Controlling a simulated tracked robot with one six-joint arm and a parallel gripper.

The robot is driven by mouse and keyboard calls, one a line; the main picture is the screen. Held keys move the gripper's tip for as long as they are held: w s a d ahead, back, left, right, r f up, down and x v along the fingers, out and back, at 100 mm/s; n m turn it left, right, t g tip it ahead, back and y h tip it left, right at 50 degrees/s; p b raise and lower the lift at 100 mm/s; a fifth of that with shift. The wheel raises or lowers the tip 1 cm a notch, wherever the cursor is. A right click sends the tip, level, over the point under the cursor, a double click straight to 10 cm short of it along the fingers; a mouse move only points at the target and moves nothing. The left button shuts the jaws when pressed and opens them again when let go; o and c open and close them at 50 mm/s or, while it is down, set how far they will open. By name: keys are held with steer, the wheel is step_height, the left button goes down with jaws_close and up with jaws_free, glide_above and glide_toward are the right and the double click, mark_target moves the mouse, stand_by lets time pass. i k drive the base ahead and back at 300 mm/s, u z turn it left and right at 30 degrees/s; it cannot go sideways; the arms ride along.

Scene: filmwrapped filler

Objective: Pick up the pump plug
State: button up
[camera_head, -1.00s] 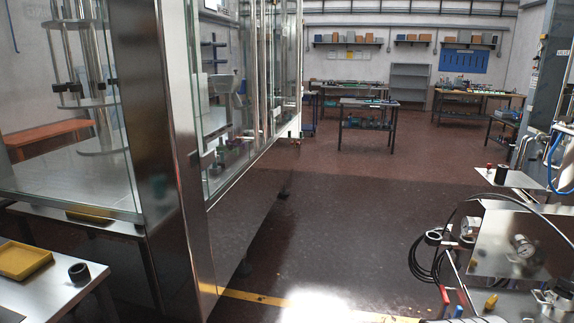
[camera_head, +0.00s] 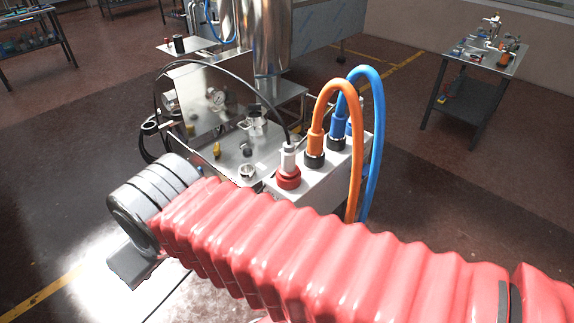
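Several plugs stand upright in a pale connector box (camera_head: 318,193) on a steel bench near the middle. One is a white plug (camera_head: 288,160) in a red collar with a thin black cable. Beside it are an orange plug (camera_head: 315,143) with an orange hose and a blue plug (camera_head: 337,127) with a blue hose; another blue plug is partly hidden behind. I cannot tell which is the pump plug. My arm in its red sleeve crosses the foreground and hides the box's front. My gripper (camera_head: 135,263) is at the lower left, apart from the plugs; its fingers are not clear.
The bench holds a reflective steel panel (camera_head: 195,103), a gauge (camera_head: 216,97) and small fittings. A black cable loops over it. A steel column (camera_head: 272,40) stands behind. A small table (camera_head: 478,60) stands at the upper right. The floor at left is open.

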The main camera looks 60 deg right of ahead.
mark_target(288, 170)
steer(key=z, duration=1.85)
